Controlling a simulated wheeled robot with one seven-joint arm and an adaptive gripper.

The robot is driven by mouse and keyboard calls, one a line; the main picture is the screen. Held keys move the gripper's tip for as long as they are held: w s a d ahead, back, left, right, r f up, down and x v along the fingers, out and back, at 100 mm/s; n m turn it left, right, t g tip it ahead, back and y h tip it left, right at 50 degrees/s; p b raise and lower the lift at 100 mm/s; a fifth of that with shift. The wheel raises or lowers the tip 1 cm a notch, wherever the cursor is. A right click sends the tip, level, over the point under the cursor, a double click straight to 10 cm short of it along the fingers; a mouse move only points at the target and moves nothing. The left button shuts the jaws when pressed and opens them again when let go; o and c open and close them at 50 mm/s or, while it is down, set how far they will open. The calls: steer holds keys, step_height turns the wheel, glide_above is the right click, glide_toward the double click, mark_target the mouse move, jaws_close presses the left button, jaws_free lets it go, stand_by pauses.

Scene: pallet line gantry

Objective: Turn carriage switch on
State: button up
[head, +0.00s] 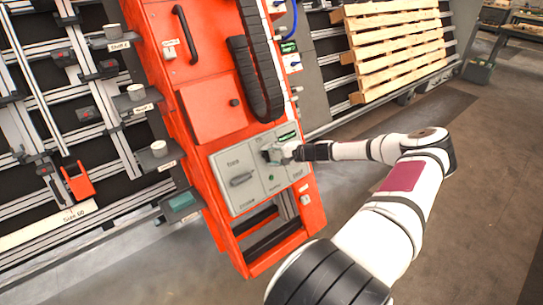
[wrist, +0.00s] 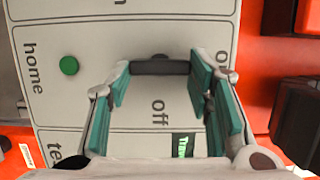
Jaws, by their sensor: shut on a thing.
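The grey control panel (head: 243,173) sits low on the orange carriage. In the wrist view, a dark switch handle (wrist: 160,68) lies level across the picture, between the green-padded fingertips of my gripper (wrist: 162,76). The gripper is shut on it. The printed "off" (wrist: 158,112) is below the handle, and another label beginning with "o" is at the right, mostly hidden by a finger. In the head view, my gripper (head: 281,152) is at the panel's upper right and hides most of the switch.
A green button (wrist: 69,65) marked "home" is left of the switch in the wrist view. Another panel handle (head: 242,180) is at the left in the head view. A black cable chain (head: 260,75) hangs above.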

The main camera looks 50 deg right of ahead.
stand_by(0.4)
steer(key=o, duration=1.1)
steer(key=shift+o, duration=0.2)
steer(key=v, duration=1.2)
